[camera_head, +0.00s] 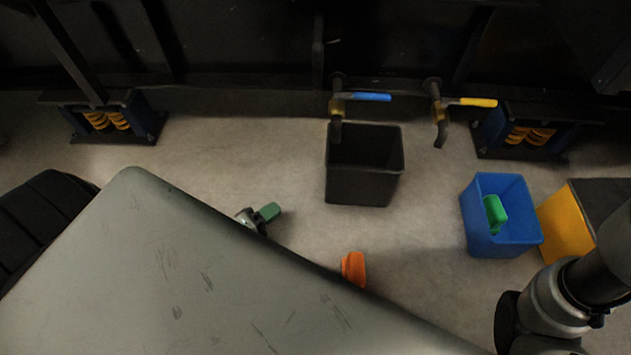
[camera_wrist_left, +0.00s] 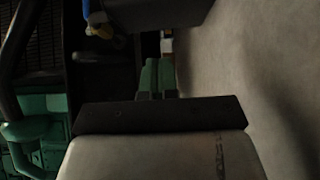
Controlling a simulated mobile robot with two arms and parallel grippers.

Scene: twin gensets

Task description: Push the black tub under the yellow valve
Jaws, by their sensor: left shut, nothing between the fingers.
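The black tub (camera_head: 362,185) stands upright on the floor below the valve with the blue handle (camera_head: 368,97). The valve with the yellow handle (camera_head: 478,102) is to the right of the tub, and its spout (camera_head: 441,133) hangs over bare floor. My left gripper (camera_head: 270,212) is shut and empty, low to the left of the tub and apart from it. In the left wrist view its green fingers (camera_wrist_left: 157,77) are together, and the dark tub (camera_wrist_left: 160,12) shows ahead at the top. My right gripper is not in view.
A blue tub (camera_head: 483,239) holding a green object (camera_head: 495,213) stands to the right, beside a yellow-sided box (camera_head: 566,226). An orange object (camera_head: 353,268) lies in front of the black tub. Spring mounts (camera_head: 108,120) stand at the back. Floor right of the black tub is clear.

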